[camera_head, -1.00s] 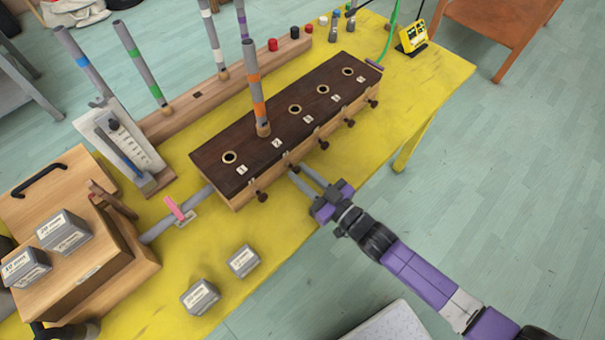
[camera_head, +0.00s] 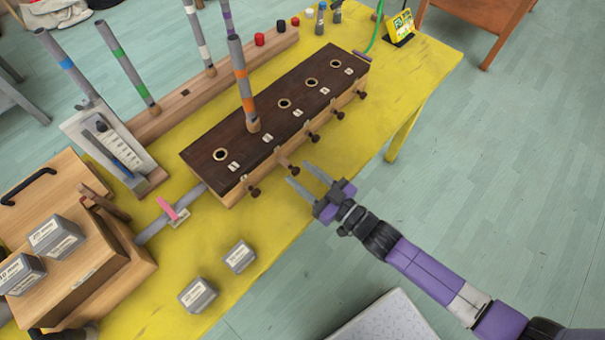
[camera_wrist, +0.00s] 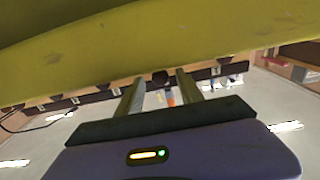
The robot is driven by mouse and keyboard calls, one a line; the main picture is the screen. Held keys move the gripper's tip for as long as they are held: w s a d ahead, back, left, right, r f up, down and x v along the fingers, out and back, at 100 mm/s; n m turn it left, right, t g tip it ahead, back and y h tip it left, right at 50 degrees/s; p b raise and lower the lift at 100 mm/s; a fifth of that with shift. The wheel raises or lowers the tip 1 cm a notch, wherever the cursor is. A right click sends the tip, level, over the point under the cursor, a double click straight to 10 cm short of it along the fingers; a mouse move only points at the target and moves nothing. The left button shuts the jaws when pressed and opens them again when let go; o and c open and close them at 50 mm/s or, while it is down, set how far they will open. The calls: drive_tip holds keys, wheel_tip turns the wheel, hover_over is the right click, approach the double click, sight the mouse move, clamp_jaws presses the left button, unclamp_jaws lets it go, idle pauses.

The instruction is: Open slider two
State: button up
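The slider box (camera_head: 330,75) is a long wooden chest with a dark top, numbered labels, round holes and a row of dark knobs along its front. The knob of slider two (camera_head: 293,169) stands farther out from the front than its neighbours, on a visible light shaft. A grey tube with orange bands (camera_head: 242,85) stands upright in hole two. My gripper (camera_head: 298,173) is open and empty, its fingertips just off this knob. In the wrist view, a dark knob (camera_wrist: 160,77) shows between and beyond the spread fingers (camera_wrist: 158,92).
The yellow table (camera_head: 290,215) has its front edge under my gripper. Two grey weights (camera_head: 198,295) (camera_head: 239,256) lie at the front left. A wooden box with a handle (camera_head: 90,280) stands left. A tube rack (camera_head: 190,98) stands behind. The floor at right is clear.

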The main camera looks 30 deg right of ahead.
drive_tip(key=shift+s, duration=0.1)
drive_tip(key=shift+b+v, duration=0.6)
drive_tip(key=shift+v, duration=3.25)
drive_tip(key=shift+w+a+r, duration=0.2)
drive_tip(key=shift+r, duration=0.05)
drive_tip(key=s+a+r+m+g+h, duration=0.1)
drive_tip(key=s+r+h, duration=0.1)
drive_tip(key=s+r, duration=0.5)
drive_tip(key=s+a+r+m+g+h, duration=0.1)
drive_tip(key=s+r+m+h, duration=0.1)
drive_tip(key=s+r, duration=0.6)
drive_tip(key=shift+s+a+g+h, duration=0.3)
drive_tip(key=shift+s+a, duration=0.05)
drive_tip(key=shift+s, duration=2.95)
